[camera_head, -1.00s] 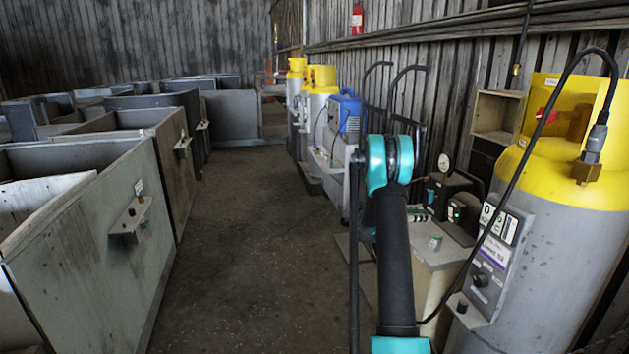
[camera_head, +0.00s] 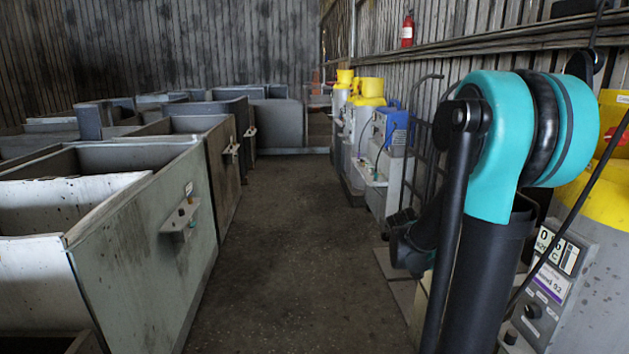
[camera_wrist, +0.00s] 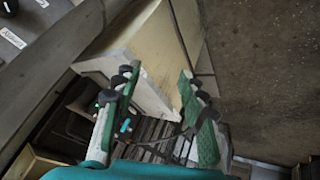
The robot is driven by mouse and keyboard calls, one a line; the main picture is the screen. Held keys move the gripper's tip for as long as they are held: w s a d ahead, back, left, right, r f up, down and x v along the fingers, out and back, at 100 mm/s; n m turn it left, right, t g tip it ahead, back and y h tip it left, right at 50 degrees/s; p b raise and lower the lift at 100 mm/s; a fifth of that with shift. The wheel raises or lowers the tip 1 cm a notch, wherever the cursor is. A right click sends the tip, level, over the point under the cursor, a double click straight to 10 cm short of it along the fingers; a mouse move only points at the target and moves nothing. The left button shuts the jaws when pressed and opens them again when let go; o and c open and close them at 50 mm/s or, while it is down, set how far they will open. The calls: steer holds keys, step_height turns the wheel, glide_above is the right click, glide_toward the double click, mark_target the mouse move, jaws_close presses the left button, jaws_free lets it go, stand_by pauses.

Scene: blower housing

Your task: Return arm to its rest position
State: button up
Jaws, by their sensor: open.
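My arm (camera_head: 500,150) is folded up close to the camera at the right of the head view, with its teal elbow high and dark links hanging down. My gripper (camera_wrist: 158,76) shows in the wrist view with its two green-padded fingers spread apart. Nothing is held between the fingers. A cream box-like cabinet (camera_wrist: 150,50) lies beyond the fingertips, and I cannot tell the distance to it. The gripper's fingers are not clear in the head view.
A grey cylinder with a yellow top (camera_head: 598,230) and a control panel stands close at right, partly behind my arm. More cylinders (camera_head: 368,95) and a blue unit (camera_head: 390,128) line the wall. Grey housings (camera_head: 150,250) fill the left. The floor aisle (camera_head: 275,240) is clear.

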steer(key=s+a+f+n+y, duration=0.2)
steer(key=s+a+n+y, duration=0.1)
steer(key=s+a, duration=0.4)
steer(key=s+a+f+n+y, duration=0.3)
steer(key=s+a, duration=0.5)
steer(key=s, duration=0.2)
steer(key=shift+s+a+t, duration=0.2)
steer(key=shift+t, duration=0.1)
